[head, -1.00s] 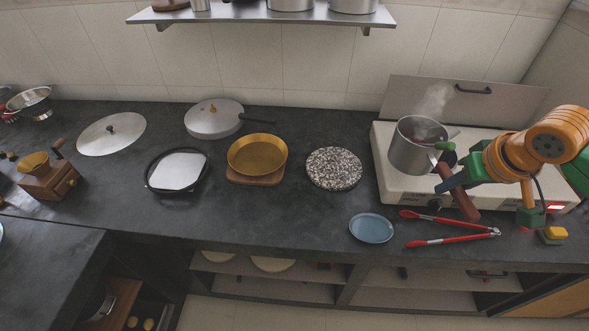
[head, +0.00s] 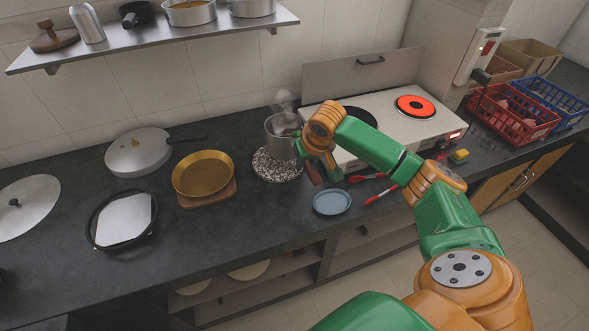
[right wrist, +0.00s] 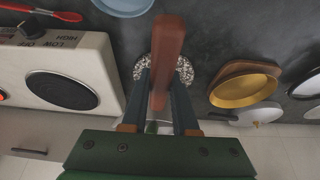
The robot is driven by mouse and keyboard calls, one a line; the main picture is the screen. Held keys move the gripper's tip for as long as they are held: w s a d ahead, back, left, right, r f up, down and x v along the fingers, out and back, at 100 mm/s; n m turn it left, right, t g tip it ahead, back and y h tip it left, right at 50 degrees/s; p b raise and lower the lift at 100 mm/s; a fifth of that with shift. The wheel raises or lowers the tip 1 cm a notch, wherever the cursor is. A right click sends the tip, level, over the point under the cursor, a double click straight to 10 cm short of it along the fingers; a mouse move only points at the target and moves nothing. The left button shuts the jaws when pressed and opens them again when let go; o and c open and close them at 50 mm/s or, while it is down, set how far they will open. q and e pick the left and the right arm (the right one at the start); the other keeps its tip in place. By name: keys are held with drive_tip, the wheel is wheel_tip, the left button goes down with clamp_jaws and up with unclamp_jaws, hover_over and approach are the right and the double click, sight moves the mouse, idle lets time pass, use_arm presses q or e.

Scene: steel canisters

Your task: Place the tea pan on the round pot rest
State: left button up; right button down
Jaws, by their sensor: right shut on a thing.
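The tea pan (head: 281,137) is a steel pot with steam above it and a red-brown handle (right wrist: 169,42). It appears upright over the speckled round pot rest (head: 276,172), with its base at or just above the stone; I cannot tell whether they touch. My right gripper (right wrist: 163,92) is shut on the handle, a finger on each side. In the right wrist view the pot rest (right wrist: 186,70) shows behind the handle, and the pan body is mostly hidden by the gripper. My left gripper is out of view.
The white stove (head: 395,140) right of the pan has a glowing red burner (head: 415,106) and a dark burner (head: 357,116). A brass pan (head: 203,174) stands left of the rest. A blue plate (head: 332,202) and red tongs (head: 381,194) lie in front.

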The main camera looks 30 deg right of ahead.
wheel_tip(320, 180, down, 6)
drive_tip(key=w+a, duration=0.1)
drive_tip(key=w, duration=0.1)
drive_tip(key=shift+w+a+f, duration=0.15)
drive_tip(key=shift+w+f, duration=0.05)
drive_tip(key=shift+f, duration=0.05)
drive_tip(key=c, duration=0.7)
unclamp_jaws()
drive_tip(key=shift+s, duration=0.1)
drive_tip(key=v, duration=1.2)
drive_tip(key=shift+s, duration=0.1)
